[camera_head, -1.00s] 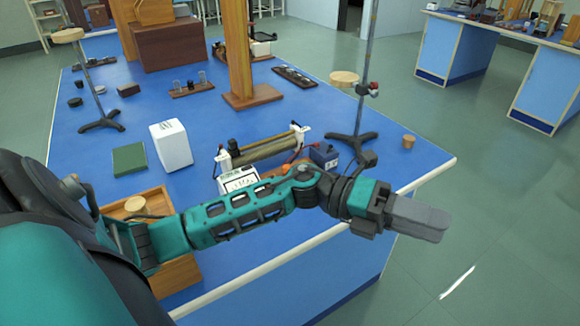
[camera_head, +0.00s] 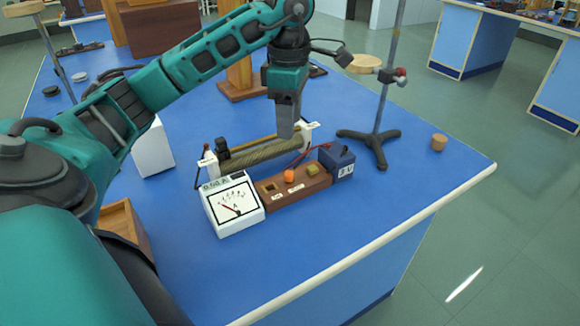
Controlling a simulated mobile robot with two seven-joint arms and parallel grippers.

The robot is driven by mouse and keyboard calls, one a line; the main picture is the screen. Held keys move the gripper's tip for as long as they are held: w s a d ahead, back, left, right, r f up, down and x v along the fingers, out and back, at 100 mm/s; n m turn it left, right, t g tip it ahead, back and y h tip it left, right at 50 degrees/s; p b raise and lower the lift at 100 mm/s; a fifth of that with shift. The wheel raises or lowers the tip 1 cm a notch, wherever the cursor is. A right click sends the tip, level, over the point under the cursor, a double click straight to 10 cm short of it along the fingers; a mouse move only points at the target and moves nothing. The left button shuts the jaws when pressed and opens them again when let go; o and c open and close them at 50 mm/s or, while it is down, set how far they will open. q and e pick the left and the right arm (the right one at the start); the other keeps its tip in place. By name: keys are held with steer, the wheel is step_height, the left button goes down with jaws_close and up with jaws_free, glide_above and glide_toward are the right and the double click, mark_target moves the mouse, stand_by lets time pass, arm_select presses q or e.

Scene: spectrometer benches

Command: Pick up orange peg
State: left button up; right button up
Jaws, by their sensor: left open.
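The orange peg (camera_head: 289,175) stands in a brown wooden block (camera_head: 303,190) on the blue bench. An olive-green peg (camera_head: 312,169) is to its right in the same block, and a square hole shows to its left. My left gripper (camera_head: 286,130) points down behind the orange peg, over the wire-wound coil (camera_head: 262,151). It is open and apart from the peg; the gap between its fingers is hard to see from this side. My right gripper is not in view.
A white meter (camera_head: 233,207) stands left of the block, and a dark blue box (camera_head: 337,161) right of it. A retort stand (camera_head: 377,138) rises at the right, with a cork (camera_head: 439,142) beyond. The bench front (camera_head: 330,240) is clear.

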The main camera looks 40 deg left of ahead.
arm_select(q)
steer(key=b, duration=0.1)
glide_above(287, 172)
steer(key=f, duration=0.7)
steer(key=shift+d+f, duration=0.1)
steer(key=shift+d, duration=0.25)
steer(key=shift+a+f+b, duration=0.15)
steer(key=shift+f+b, duration=0.1)
steer(key=shift+f, duration=1.2)
steer(key=shift+a+f+b, duration=0.1)
steer(key=shift+f+b, duration=0.15)
steer(key=shift+f, duration=1.15)
steer(key=shift+c, duration=0.5)
jaws_close()
